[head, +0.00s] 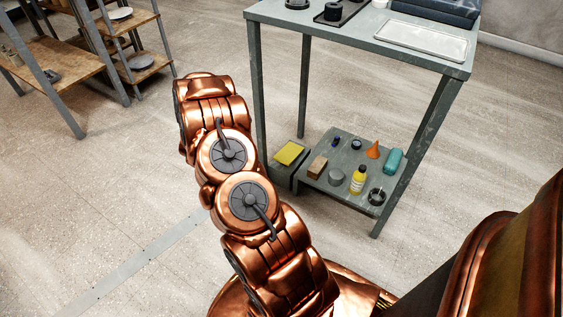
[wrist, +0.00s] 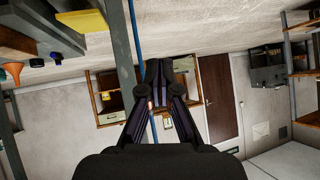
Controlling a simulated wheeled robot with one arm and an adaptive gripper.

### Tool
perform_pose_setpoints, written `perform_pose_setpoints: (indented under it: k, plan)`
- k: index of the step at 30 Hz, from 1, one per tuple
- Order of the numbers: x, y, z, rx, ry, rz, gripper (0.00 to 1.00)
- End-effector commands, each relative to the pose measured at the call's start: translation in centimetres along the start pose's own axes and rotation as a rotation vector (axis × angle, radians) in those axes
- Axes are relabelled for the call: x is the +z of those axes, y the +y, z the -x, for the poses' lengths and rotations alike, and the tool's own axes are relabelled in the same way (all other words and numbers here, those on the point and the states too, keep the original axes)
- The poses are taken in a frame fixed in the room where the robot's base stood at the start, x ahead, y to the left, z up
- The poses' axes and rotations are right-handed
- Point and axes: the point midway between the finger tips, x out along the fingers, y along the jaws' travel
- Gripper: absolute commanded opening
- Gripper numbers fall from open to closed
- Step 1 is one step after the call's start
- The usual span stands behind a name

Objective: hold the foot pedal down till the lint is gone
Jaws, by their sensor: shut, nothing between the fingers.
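A yellow pad on a dark block, which looks like the foot pedal (head: 289,153), sits low beside the left leg of the grey table in the head view. In the wrist view the yellow pad (wrist: 82,22) shows at the upper left, with the picture turned over. My gripper (wrist: 160,72) is shut and empty, in the middle of the wrist view, apart from the pedal. In the head view my arm hides the gripper. I cannot make out any lint, nor whether the pedal is down.
The grey table (head: 362,46) carries a pale tray (head: 421,41). Its low shelf (head: 325,182) holds an orange funnel (head: 373,149), a yellow bottle (head: 358,180), a teal cylinder (head: 393,161) and other small items. Wooden shelves (head: 50,62) stand at the upper left. The floor between is clear.

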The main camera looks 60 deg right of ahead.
Motion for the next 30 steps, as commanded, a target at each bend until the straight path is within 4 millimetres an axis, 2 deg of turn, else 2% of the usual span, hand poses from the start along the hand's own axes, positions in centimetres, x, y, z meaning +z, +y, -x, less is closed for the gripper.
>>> perform_pose_setpoints:
  k: [1,3,6,10,15,25,30]
  plan:
    - [0.6,2.3,-1.9,0.047,0.042,-0.001,0.00]
    - [0.5,5.2,-3.6,0.107,0.105,-0.002,0.00]
    - [0.1,8.5,-5.2,0.177,0.180,0.000,0.00]
    - [-0.1,11.5,-6.3,0.239,0.244,0.009,0.00]
    - [-0.3,12.9,-6.5,0.269,0.275,0.013,0.00]
    - [-0.4,12.9,-6.6,0.269,0.276,0.013,0.00]
    - [-0.6,13.2,-7.7,0.269,0.277,0.013,0.00]
